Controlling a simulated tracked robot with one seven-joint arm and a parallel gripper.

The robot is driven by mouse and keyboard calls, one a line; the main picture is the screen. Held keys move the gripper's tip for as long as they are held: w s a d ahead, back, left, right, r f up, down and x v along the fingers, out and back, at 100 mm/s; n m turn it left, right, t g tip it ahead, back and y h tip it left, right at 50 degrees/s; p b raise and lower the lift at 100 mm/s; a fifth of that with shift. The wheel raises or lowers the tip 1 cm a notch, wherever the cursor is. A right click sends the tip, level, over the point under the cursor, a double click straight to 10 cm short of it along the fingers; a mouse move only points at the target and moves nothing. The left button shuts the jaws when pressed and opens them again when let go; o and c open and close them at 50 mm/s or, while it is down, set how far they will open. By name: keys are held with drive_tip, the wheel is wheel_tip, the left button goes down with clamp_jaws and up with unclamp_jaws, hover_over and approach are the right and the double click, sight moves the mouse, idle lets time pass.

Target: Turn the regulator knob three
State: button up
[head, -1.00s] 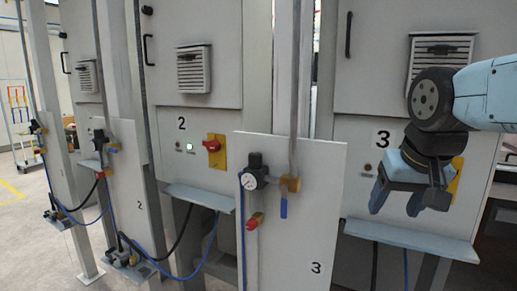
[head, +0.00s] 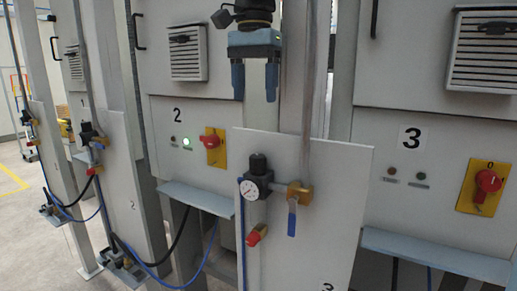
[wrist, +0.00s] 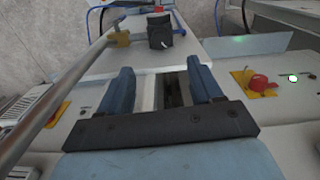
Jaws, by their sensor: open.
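The regulator knob three is the black knob (head: 257,163) on top of the regulator with the round pressure gauge (head: 251,191), on the white panel marked 3. My gripper (head: 254,98) hangs above this knob in the head view, fingers pointing down, open and empty. A clear gap shows between the fingertips and the knob. In the wrist view the black knob (wrist: 160,32) appears beyond the open fingers of my gripper (wrist: 160,72), with nothing between them.
A brass valve with a blue lever (head: 292,217) and a red-handled valve (head: 257,234) sit beside and below the regulator. A vertical pipe (head: 306,120) rises right of my gripper. Cabinets 2 and 3 carry red switches on yellow plates (head: 484,186).

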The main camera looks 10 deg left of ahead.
sight(257, 156)
drive_tip(key=f, duration=1.3)
drive_tip(key=shift+w+d+f, duration=0.25)
drive_tip(key=shift+w+f, duration=0.05)
drive_tip(key=shift+f, duration=0.1)
drive_tip(key=shift+c, duration=0.5)
drive_tip(key=c, duration=1)
drive_tip(key=shift+o, duration=0.2)
drive_tip(key=shift+n, duration=1.5)
